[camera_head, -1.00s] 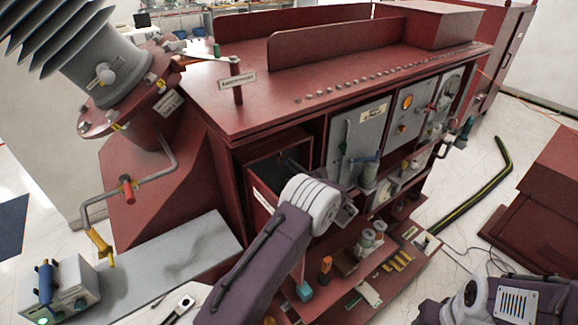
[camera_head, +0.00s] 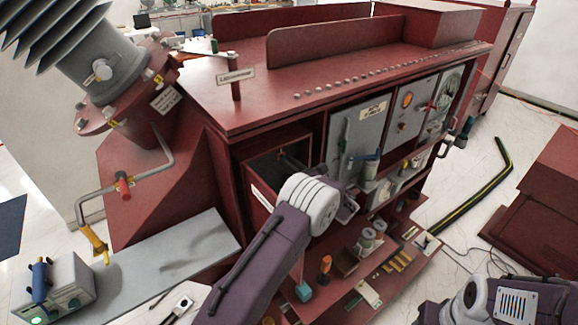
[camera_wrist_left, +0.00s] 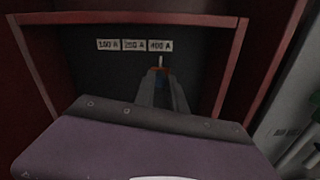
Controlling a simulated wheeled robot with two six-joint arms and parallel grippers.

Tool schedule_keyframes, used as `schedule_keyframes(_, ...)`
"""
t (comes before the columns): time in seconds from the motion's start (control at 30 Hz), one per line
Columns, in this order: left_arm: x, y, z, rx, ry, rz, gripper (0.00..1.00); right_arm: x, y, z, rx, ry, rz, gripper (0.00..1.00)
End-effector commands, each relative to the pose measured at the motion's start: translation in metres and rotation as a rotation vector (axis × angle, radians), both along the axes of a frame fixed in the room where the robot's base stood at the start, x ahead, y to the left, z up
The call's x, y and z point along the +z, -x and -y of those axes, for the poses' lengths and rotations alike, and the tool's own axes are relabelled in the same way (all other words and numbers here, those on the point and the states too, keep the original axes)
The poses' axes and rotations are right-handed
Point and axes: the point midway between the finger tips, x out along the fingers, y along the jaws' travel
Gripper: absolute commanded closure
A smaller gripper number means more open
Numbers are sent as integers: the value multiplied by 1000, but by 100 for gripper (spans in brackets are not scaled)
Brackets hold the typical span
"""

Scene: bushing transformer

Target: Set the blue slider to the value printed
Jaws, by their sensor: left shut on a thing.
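My left gripper (camera_wrist_left: 160,88) reaches into a dark compartment with a red frame (camera_wrist_left: 133,18) in the left wrist view. A thin pale pointer (camera_wrist_left: 161,60) stands above the slider, under the right-hand one of three white labels (camera_wrist_left: 134,45). That label seems to read 400 A; the others seem to read 100 A and 200 A. In the head view, my left wrist covers part of the compartment (camera_head: 262,198). My right arm shows at the lower right, its gripper out of view.
The red transformer housing (camera_head: 290,110) has grey panels (camera_head: 355,135) with switches right of the compartment. A lower shelf (camera_head: 340,290) carries small coloured parts. A grey box with a blue handle (camera_head: 55,290) stands at lower left, beside a bent pipe (camera_head: 130,185).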

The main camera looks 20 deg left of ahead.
Motion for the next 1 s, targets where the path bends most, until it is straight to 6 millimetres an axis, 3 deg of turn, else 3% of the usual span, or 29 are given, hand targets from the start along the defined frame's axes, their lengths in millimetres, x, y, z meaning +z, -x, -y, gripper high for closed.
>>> schedule_keyframes(0.07,7,-2,1,-6,-5,12,100,2,0,0,0,0,0,50)
schedule_keyframes(0.1,7,-2,1,-6,-5,12,79,2,0,0,0,0,0,50)
schedule_keyframes(0.17,6,-2,1,-7,-4,10,62,2,0,0,0,0,0,50)
schedule_keyframes(0.5,2,0,5,-7,-2,4,62,-1,0,0,0,0,0,50)
schedule_keyframes(0.8,-2,29,58,-11,-2,5,62,-30,0,0,0,0,0,50)
schedule_keyframes(1.0,1,42,78,-7,-1,5,62,-35,0,0,0,0,0,50)
